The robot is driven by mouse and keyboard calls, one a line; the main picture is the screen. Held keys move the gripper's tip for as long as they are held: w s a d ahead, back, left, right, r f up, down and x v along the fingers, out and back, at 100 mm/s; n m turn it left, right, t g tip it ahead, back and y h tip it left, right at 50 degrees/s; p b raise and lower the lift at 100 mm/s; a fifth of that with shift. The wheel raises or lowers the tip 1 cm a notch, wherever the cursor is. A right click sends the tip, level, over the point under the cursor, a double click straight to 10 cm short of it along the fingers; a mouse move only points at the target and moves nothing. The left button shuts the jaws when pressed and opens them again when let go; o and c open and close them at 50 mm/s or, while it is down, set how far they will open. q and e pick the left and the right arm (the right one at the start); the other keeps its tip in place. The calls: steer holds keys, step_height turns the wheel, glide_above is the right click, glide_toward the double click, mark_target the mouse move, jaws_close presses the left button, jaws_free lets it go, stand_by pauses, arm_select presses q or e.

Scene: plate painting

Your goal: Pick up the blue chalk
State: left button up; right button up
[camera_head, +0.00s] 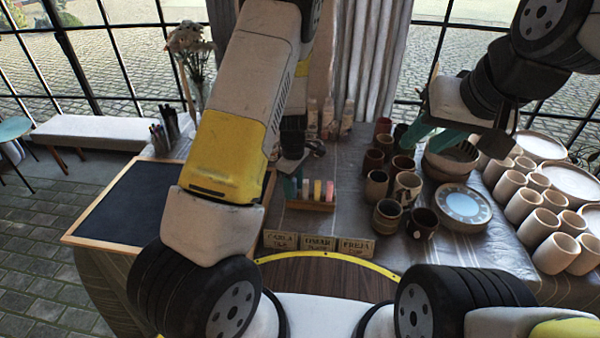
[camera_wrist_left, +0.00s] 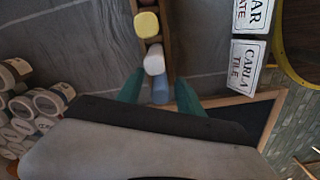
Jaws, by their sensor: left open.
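The blue chalk (camera_wrist_left: 160,88) stands at the near end of a wooden rack in the left wrist view. My left gripper (camera_wrist_left: 160,92) is open, with its teal fingers on either side of the blue chalk and a gap visible to each. In the head view my left gripper (camera_head: 294,184) is at the left end of the rack (camera_head: 310,206), and the blue chalk is mostly hidden there. My right gripper (camera_head: 431,138) is open and empty above the pottery at the right.
A white chalk (camera_wrist_left: 154,60) and a yellow chalk (camera_wrist_left: 147,25) stand beside the blue one; a pink chalk (camera_head: 329,191) is farther along. A blackboard (camera_head: 135,205) lies left, name signs (camera_head: 318,244) in front. Cups (camera_head: 388,213) and a blue-centred plate (camera_head: 462,206) stand right.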

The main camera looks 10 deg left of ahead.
arm_select(q)
steer(key=shift+f, duration=0.4)
steer(key=shift+c, duration=0.4)
jaws_close()
